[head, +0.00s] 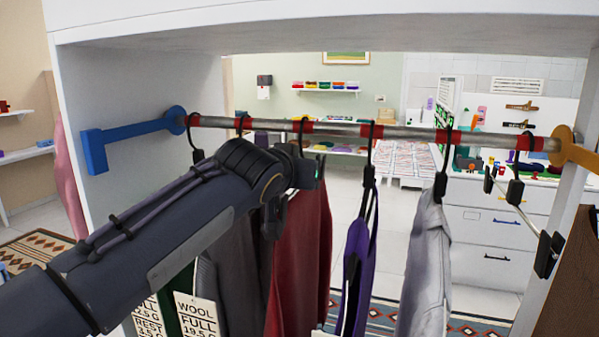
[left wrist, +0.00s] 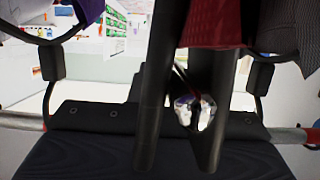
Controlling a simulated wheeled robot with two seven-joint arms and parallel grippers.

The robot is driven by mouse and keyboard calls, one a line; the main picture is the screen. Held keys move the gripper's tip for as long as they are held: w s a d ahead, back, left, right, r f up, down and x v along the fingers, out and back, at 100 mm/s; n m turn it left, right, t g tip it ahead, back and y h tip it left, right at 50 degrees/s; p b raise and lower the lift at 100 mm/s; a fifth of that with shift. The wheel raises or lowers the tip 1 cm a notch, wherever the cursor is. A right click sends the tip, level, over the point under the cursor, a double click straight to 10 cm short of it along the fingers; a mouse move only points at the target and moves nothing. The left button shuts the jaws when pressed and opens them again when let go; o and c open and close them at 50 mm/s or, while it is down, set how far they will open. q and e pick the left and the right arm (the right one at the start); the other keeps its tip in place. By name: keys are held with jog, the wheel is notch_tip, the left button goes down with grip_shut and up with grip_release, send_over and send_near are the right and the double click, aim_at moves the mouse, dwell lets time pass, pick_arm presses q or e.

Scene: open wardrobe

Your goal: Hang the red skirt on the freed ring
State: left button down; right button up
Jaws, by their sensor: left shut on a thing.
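The red skirt (head: 300,262) hangs below the metal rod near its middle, partly behind my left arm. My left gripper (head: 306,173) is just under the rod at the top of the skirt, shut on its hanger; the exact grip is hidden. A black hook rises from there to a red ring (head: 303,126); I cannot tell whether it rests in it. In the left wrist view the red cloth (left wrist: 215,22) is at the top, beside the dark fingers (left wrist: 178,158). My right gripper is not in view.
A grey garment (head: 237,285) and a green one (head: 182,305) with paper tags hang to the left. A purple garment (head: 357,265) and a light grey one (head: 427,262) hang to the right. An empty clip hanger (head: 520,213) hangs at the far right. The rod (head: 410,132) has several red rings.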

pick_arm(q)
jog(key=shift+f, duration=0.2)
jog(key=c, duration=1.3)
grip_release()
jog(key=shift+o, duration=0.2)
